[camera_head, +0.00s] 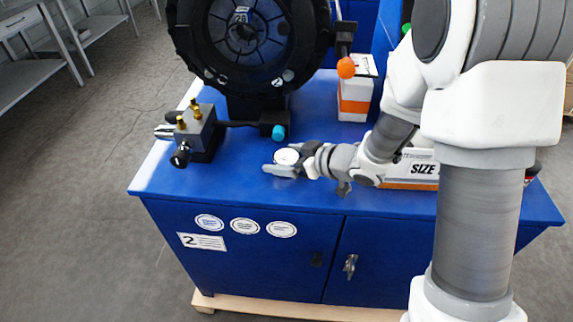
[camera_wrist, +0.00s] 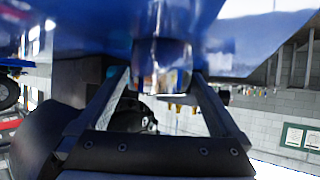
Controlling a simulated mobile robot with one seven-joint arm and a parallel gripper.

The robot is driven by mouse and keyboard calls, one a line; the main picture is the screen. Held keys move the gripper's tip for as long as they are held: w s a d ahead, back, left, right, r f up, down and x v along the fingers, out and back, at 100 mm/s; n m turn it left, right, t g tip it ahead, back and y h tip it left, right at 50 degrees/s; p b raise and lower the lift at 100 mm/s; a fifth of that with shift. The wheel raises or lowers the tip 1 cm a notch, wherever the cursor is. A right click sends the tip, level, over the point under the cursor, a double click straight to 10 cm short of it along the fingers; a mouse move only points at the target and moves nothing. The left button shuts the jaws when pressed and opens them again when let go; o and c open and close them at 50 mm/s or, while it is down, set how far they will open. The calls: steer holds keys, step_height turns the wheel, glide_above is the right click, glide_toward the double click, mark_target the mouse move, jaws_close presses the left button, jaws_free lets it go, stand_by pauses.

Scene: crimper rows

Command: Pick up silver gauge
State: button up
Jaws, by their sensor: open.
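The silver gauge (camera_head: 286,157) shows as a small disc with a white face on the blue cabinet top (camera_head: 225,190), near its front edge. My gripper (camera_head: 281,160) reaches in from the right, low over the top, with its fingers on either side of the gauge. In the wrist view, a shiny silver body (camera_wrist: 165,80), apparently the gauge, sits between the two open fingers (camera_wrist: 162,78). The jaws are open; I cannot tell whether either finger touches it.
A black valve block with brass fittings (camera_head: 196,132) stands to the left. A large black crimper (camera_head: 252,40) rises behind. An orange-and-white box (camera_head: 355,98) stands at the back right. A "SIZE" box (camera_head: 412,170) lies beside my arm. Bare blue surface lies left of the gauge.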

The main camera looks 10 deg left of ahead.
steer(key=x, duration=0.2)
steer(key=shift+w+a+f, duration=0.15)
steer(key=shift+a, duration=0.05)
steer(key=c, duration=1.4)
